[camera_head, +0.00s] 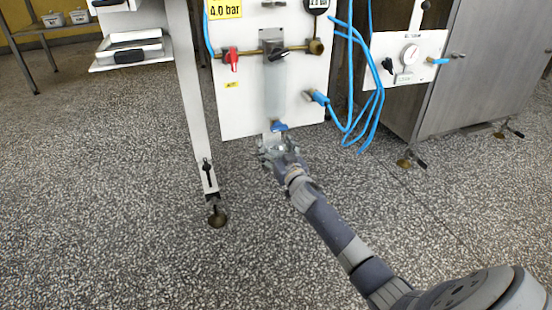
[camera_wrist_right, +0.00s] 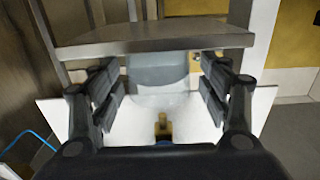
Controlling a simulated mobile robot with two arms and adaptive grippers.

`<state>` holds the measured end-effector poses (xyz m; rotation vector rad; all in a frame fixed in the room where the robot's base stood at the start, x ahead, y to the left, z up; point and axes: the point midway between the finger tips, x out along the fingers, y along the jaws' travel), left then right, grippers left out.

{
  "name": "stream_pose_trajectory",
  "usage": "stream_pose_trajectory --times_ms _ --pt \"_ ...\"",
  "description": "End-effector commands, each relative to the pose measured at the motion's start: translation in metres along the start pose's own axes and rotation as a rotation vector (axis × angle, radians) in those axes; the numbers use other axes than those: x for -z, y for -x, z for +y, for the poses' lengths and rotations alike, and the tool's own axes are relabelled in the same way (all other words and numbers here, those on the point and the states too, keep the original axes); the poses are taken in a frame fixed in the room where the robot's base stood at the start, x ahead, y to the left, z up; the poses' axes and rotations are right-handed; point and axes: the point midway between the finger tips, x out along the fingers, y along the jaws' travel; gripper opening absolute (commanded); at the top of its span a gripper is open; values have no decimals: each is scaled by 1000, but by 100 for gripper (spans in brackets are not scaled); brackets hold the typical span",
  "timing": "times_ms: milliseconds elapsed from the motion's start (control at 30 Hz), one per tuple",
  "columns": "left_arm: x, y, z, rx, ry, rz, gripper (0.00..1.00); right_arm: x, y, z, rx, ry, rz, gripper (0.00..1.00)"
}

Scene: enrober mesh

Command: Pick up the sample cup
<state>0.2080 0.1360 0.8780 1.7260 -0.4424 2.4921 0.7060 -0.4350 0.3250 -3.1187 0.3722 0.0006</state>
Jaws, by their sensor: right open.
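My right gripper (camera_head: 278,150) is below the lower edge of the white panel, just under a blue valve handle (camera_head: 279,127). In the right wrist view its two fingers are spread apart. A grey-blue rounded body (camera_wrist_right: 158,72), possibly the sample cup, shows between them with a visible gap on each side. I cannot tell for sure that it is the cup. It is partly hidden by a flat steel plate (camera_wrist_right: 155,38) across the upper part of that view. In the head view no cup can be clearly made out around the fingers. My left gripper is not in view.
The white panel (camera_head: 240,110) carries a clear upright cylinder (camera_head: 277,92), a red-handled valve (camera_head: 232,60) and brass fittings. Blue hoses (camera_head: 374,100) hang to its right. A steel leg (camera_head: 195,105) stands at left. The speckled floor (camera_head: 120,200) is open in front.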

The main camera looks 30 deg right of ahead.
Motion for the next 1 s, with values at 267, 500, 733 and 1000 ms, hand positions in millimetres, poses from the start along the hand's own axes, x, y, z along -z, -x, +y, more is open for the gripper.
stream_pose_trajectory --times_ms 267,500,733,1000 --pt "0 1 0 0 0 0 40 0 -2 0 -1 1 -1 70" --pt "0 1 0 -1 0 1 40 0 -2 0 -1 1 -1 21" --pt "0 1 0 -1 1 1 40 1 -2 0 0 1 0 17" --pt "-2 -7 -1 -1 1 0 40 9 -2 0 -1 1 0 17"
